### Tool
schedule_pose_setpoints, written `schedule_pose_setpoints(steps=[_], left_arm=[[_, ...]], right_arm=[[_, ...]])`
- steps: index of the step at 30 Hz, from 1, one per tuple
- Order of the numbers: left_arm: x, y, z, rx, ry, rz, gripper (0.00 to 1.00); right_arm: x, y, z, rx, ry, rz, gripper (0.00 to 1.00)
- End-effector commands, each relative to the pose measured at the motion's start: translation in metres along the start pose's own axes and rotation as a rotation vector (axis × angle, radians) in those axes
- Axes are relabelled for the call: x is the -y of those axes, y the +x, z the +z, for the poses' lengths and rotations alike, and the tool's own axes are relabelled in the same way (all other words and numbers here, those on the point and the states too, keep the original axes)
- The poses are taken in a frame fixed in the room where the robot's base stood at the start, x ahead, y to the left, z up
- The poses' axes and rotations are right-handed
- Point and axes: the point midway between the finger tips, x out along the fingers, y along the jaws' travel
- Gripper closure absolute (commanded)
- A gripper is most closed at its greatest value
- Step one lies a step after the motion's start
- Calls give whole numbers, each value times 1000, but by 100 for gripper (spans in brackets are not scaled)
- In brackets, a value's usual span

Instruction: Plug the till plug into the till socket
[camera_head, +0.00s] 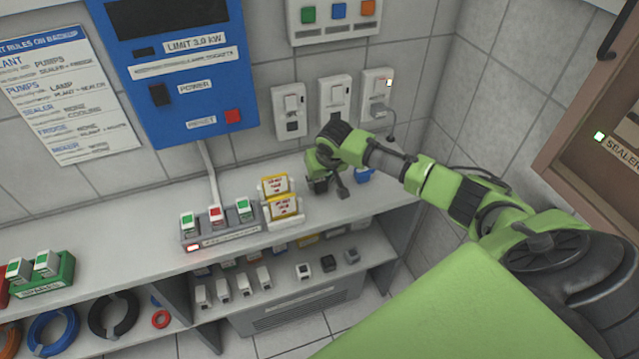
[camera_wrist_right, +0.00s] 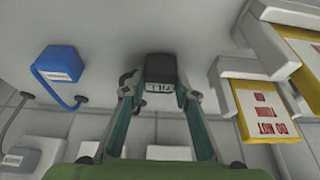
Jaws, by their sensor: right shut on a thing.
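My right gripper (camera_head: 328,184) is low over the bench, below the wall sockets. In the right wrist view its two fingers (camera_wrist_right: 158,98) are shut on a black plug (camera_wrist_right: 160,70) with a white label that seems to read TILL. I cannot tell whether the plug touches the bench. Three sockets are on the tiled wall: a left one (camera_head: 290,112), a middle one (camera_head: 335,92) partly hidden by my arm, and a right one (camera_head: 376,82) with a grey plug (camera_head: 379,114) in it. Their labels are too small to read. My left gripper is out of view.
A blue plug (camera_wrist_right: 60,65) lies beside the gripper. On its other side, yellow "do not" tags (camera_head: 283,208) stand by a strip (camera_head: 222,239) of switches. A blue power box (camera_head: 180,70) hangs on the wall. A lower shelf holds several small plugs.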

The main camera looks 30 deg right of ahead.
Motion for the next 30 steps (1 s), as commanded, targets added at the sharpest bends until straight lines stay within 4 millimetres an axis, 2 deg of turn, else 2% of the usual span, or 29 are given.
schedule_pose_setpoints(steps=[4, 12, 15, 21, 30], left_arm=[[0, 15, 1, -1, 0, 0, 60], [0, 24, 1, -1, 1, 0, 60], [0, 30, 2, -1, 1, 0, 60], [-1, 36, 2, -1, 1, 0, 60], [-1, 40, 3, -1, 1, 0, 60]], right_arm=[[1, -18, -10, -7, 0, -4, 92], [38, -90, 0, -8, -4, -5, 92], [55, -104, 14, -4, -5, -6, 92], [80, -130, 30, -4, -3, -5, 92], [98, -149, 43, -1, -1, -2, 92]])
